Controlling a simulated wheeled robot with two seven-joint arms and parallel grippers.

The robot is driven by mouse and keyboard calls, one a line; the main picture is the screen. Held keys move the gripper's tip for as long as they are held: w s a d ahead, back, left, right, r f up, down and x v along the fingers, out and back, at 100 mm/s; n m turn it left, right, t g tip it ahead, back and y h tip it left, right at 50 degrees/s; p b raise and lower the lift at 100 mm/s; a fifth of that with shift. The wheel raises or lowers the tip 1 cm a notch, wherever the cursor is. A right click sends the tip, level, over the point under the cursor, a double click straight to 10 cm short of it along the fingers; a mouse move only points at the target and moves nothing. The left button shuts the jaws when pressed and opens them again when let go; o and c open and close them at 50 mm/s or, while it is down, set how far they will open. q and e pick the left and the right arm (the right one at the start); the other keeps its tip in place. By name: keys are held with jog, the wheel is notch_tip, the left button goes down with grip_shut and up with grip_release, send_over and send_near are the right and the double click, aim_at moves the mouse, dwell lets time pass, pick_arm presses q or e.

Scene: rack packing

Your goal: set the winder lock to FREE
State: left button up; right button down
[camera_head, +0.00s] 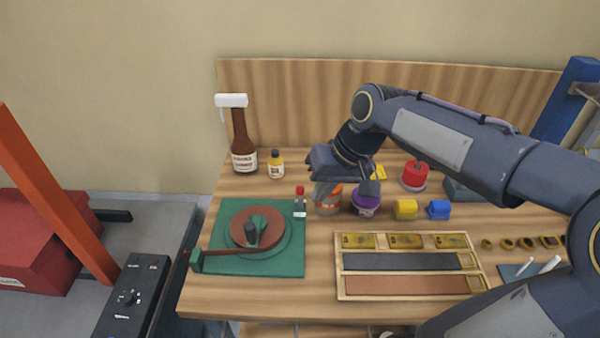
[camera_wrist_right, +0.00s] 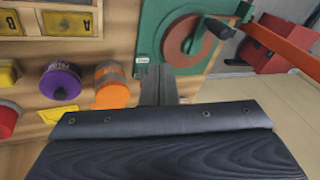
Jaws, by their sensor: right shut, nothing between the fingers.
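The green winder base (camera_head: 290,262) stands at the left of the bench with a brown reel (camera_head: 235,228) and a dark crank knob on it. It also shows in the right wrist view (camera_wrist_right: 150,45). The small lock lever with a red knob (camera_head: 300,190) stands at the base's far right corner, above a white label too small to read. My right gripper (camera_head: 322,190) is shut and empty, just right of the lever and apart from it. In the right wrist view its fingers (camera_wrist_right: 158,85) point toward the label (camera_wrist_right: 142,60); the red knob cannot be seen there. My left gripper is not in view.
A wooden rack (camera_head: 338,268) lies in front right. Yellow and blue spools (camera_head: 405,209) are nearby.

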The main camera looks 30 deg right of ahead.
jog(key=g+p, duration=0.1)
jog(key=g, duration=0.1)
send_over(300, 197)
jog(key=s+d, duration=0.1)
jog(key=s, duration=0.2)
jog(key=w+d+f+m+g+h+p, duration=0.1)
jog(key=w+d+f+h+p, duration=0.1)
jog(key=w, duration=0.8)
jog(key=shift+d+f+m+g, duration=0.3)
jog(key=shift+d+f, duration=0.2)
jog(key=shift+f, duration=0.15)
jog(key=f, duration=0.3)
jog(key=f+p, duration=0.1)
jog(key=f, duration=0.6)
jog(key=shift+s+a, duration=0.2)
jog(key=shift+a, duration=0.2)
jog(key=s, duration=0.1)
jog(key=s+a+r+p, duration=0.1)
jog(key=shift+s+r+p, duration=0.3)
jog(key=shift+s, duration=0.1)
jog(key=shift+s+a, duration=0.15)
jog(key=shift+s, duration=0.1)
